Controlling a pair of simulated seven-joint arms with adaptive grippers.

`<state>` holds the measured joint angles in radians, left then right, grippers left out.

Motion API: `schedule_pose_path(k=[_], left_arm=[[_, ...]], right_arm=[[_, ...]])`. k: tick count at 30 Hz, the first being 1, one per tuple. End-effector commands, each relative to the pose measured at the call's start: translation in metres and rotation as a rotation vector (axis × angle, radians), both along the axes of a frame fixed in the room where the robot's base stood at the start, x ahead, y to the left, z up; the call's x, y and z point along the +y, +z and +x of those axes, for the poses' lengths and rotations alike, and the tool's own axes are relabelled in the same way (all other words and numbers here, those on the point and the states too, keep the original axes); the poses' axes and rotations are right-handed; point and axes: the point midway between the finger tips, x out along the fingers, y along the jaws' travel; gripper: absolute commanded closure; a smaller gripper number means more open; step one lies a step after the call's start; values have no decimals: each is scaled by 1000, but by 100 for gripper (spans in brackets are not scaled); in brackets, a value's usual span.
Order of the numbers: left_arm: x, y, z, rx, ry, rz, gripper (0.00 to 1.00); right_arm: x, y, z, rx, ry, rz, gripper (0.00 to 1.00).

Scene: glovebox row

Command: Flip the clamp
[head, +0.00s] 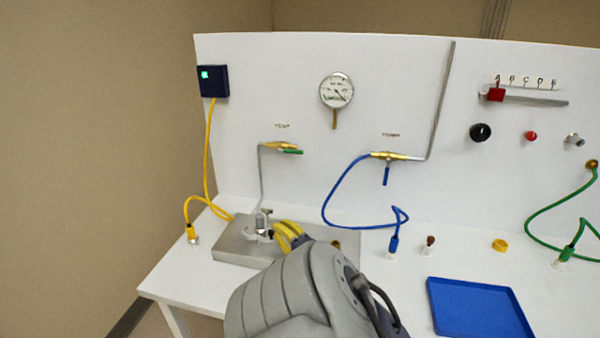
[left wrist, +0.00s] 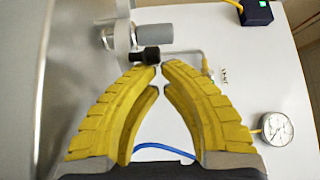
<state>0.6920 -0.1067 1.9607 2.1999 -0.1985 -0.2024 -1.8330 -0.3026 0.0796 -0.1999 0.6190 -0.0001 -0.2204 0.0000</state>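The clamp (head: 261,228) is a small silver fitting on top of the grey metal block (head: 236,244), at the left of the bench. In the left wrist view the clamp (left wrist: 122,32) shows as a silver bracket with a grey cylinder and a black tip (left wrist: 145,55). My left gripper (head: 281,236), with yellow ribbed fingers, is just right of the clamp in the head view. In the left wrist view its fingertips (left wrist: 159,68) are drawn together with almost no gap, right by the black tip; contact cannot be told. Nothing shows between the fingers. My right gripper is not in view.
A yellow cable (head: 208,150) runs down left of the block. A blue hose (head: 325,205) loops to the right, and a blue tray (head: 480,306) lies at front right. The white back panel (head: 240,120) carries a gauge (head: 336,90) and valves. Bench at front left is clear.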

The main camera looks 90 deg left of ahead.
Motion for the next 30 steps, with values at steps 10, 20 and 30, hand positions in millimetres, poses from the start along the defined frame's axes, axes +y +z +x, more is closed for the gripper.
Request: schedule_pose_path(k=[10,20,30], left_arm=[[-8,0,-3,1,-1,-2,100],[-15,0,-5,1,-1,-2,100],[-16,0,-5,0,0,-1,100]], right_arm=[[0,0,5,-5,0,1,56],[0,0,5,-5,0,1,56],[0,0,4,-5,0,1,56]])
